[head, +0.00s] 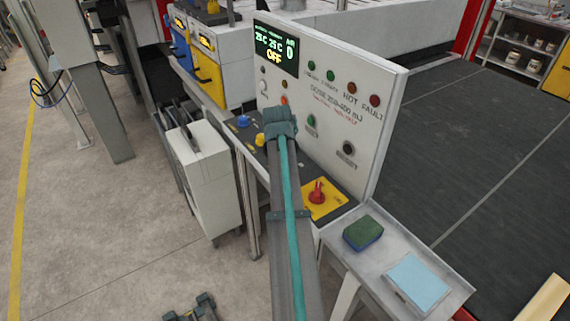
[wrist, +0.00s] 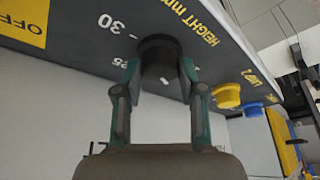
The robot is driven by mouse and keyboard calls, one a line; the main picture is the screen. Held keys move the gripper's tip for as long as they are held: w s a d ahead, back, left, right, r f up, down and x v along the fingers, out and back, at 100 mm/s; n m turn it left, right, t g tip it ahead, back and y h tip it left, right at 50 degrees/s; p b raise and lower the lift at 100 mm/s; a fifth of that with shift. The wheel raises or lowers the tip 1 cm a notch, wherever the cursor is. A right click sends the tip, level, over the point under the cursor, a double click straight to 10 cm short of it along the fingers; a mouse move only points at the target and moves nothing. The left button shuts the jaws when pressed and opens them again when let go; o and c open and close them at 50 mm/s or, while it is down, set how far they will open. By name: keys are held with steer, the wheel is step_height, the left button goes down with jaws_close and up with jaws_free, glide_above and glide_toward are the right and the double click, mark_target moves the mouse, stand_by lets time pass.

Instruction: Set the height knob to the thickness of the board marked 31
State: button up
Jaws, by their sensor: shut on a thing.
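The height knob (wrist: 158,60) is a dark round knob on the black panel, beside the words HEIGHT mm. The scale numbers 25 and 30 show near it in the wrist view, and a small white mark shows on the knob's near side. The exact setting cannot be read. My gripper (wrist: 160,82) is shut on the knob, one finger on each side. No board with a readable 31 is in view.
Beside the knob are a yellow knob (wrist: 227,96) and a blue knob (wrist: 252,108). A red switch (head: 317,192) sits on a yellow plate. The upright display panel (head: 340,90) stands close behind my arm. A tray (head: 362,268) holds a green-blue sponge (head: 363,233) and a light-blue cloth (head: 418,281).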

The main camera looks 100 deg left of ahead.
steer(key=n+g+b, duration=0.1)
steer(key=n, duration=0.1)
steer(key=n+b, duration=0.1)
steer(key=n, duration=0.1)
steer(key=shift+w+n+g+b, duration=0.15)
steer(key=shift+n+g+b, duration=0.15)
steer(key=shift+n+g, duration=0.1)
steer(key=shift+h, duration=0.3)
steer(key=o, duration=1.1)
steer(key=shift+o, duration=0.2)
steer(key=v, duration=1.2)
